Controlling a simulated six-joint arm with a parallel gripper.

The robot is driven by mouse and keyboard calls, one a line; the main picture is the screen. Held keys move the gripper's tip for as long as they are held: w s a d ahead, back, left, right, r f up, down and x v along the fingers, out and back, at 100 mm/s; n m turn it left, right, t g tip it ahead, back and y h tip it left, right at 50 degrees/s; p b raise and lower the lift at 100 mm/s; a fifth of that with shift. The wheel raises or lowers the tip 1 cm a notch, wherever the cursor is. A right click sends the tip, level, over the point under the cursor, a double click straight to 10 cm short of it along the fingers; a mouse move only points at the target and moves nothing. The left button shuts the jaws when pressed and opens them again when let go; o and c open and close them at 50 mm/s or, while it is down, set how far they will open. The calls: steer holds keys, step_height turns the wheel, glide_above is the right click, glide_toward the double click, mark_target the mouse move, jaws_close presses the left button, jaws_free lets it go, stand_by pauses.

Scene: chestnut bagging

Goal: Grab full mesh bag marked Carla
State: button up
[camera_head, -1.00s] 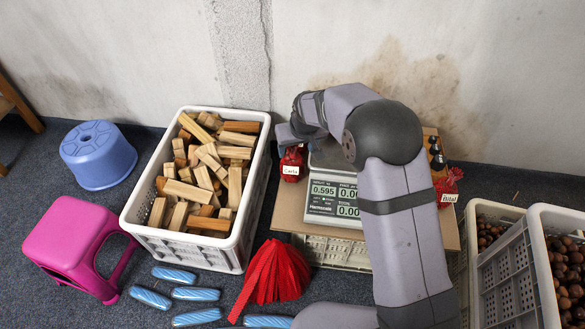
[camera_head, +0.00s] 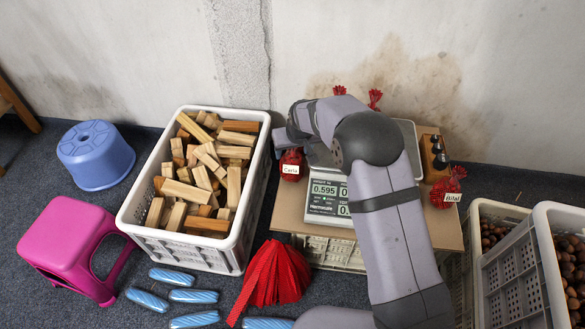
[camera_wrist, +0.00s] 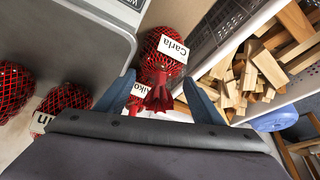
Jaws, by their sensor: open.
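The full red mesh bag marked Carla (camera_head: 291,166) stands at the left edge of the board, beside the scale. In the wrist view, this bag (camera_wrist: 160,48) has its white name tag toward the camera and its gathered red neck pointing at my gripper. My gripper (camera_wrist: 161,82) is open, with one blue-grey finger on each side of the neck. I cannot tell whether they touch it. In the head view, my gripper (camera_head: 283,138) is right by the bag's top, mostly hidden by its own wrist. A bag tagged Aiko (camera_wrist: 137,92) shows partly behind the neck.
The scale (camera_head: 325,197) reads 0.595 and stands close right of Carla's bag. A white crate of wood blocks (camera_head: 187,252) is close on the left. Other red bags include Bilal's (camera_head: 445,188) and one with a partly hidden tag (camera_wrist: 65,98). Empty red nets (camera_head: 277,275) lie in front.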

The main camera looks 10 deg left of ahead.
steer(key=shift+x, duration=0.8)
